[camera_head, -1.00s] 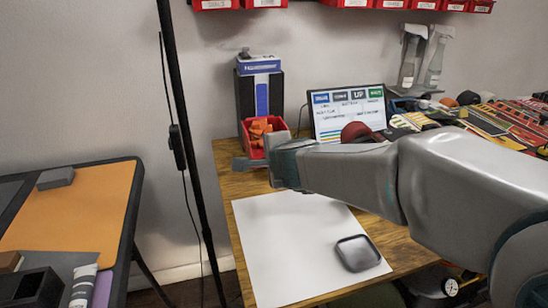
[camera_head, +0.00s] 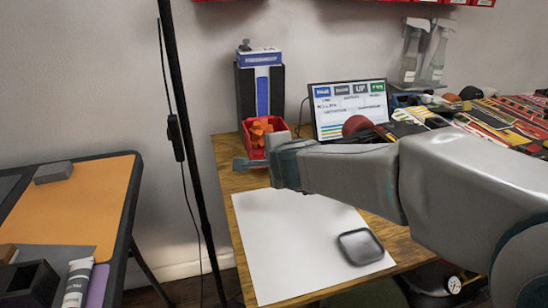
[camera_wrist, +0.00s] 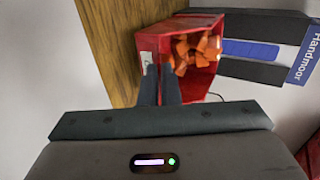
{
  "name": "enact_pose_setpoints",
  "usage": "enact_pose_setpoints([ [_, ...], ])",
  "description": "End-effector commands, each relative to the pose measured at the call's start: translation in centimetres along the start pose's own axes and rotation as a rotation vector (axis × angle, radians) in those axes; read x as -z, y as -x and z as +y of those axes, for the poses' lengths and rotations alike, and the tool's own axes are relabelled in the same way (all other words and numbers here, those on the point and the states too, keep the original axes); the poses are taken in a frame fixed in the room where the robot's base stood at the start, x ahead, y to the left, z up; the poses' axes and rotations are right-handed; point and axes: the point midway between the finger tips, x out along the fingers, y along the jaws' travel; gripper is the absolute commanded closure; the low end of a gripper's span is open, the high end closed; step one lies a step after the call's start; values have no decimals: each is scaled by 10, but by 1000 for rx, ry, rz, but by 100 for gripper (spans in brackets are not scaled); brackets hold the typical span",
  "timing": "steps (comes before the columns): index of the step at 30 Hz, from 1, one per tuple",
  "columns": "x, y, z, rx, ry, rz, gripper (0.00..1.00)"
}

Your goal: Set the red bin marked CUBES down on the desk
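The red bin (camera_head: 246,136) holds several orange pieces (camera_head: 261,130). It is at the back left of the wooden desk (camera_head: 231,181), in front of a black and blue box. In the head view my gripper (camera_head: 254,162) is beside the bin's front. Whether the bin's base touches the desk is hidden.
A white sheet (camera_head: 285,245) with a dark rounded tray (camera_head: 361,247) covers the desk's front. A screen (camera_head: 348,108) stands right of the bin, and the black and blue box (camera_head: 261,90) behind it. A black pole (camera_head: 190,150) stands left of the desk.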

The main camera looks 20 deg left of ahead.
Motion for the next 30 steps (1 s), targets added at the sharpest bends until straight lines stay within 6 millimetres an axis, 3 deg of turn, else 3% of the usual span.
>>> enact_pose_setpoints([
  [30,0,-14,23,0,0,0,100],
])
